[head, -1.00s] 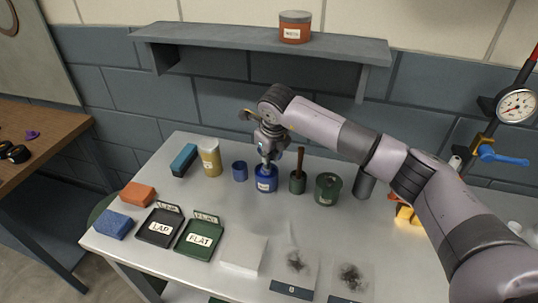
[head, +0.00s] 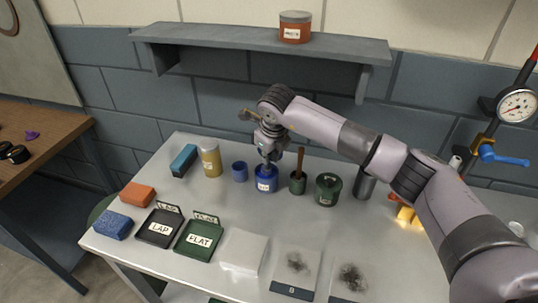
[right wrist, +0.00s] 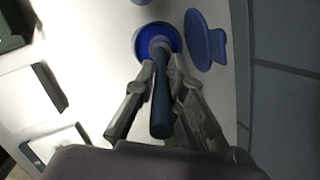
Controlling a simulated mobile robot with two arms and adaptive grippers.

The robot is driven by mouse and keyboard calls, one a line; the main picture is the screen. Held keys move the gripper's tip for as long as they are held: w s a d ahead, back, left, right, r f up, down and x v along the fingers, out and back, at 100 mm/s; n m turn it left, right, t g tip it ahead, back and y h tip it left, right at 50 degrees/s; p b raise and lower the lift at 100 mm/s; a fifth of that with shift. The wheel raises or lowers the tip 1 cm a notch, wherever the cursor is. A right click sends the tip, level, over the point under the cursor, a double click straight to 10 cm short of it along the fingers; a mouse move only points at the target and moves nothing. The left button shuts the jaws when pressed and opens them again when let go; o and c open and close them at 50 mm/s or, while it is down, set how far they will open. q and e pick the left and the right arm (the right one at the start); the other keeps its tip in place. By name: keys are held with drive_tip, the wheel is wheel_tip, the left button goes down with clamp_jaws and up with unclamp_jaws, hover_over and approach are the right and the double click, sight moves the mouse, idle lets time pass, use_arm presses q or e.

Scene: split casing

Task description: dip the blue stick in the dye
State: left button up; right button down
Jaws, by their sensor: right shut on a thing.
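The blue dye jar (head: 266,186), with a white label, stands open on the grey table. In the right wrist view its blue mouth (right wrist: 150,33) shows at the top. My right gripper (head: 265,157) is just above the jar. In the right wrist view its fingers (right wrist: 165,90) are shut on the dark blue stick (right wrist: 160,112). The stick's far end reaches into the jar's mouth; its tip is hidden, so I cannot tell how deep it is. In the head view the gripper hides most of the stick. My left gripper is not in view.
A small empty blue cup (head: 239,175) stands left of the jar. A green cup (head: 298,187) with a brown stick and a green jar (head: 328,193) stand to the right. Trays LAP (head: 158,228) and FLAT (head: 200,238) lie in front. A shelf (head: 260,45) hangs behind.

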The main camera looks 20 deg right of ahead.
drive_tip(key=shift+r+p, duration=1.45)
drive_tip(key=shift+r, duration=2.05)
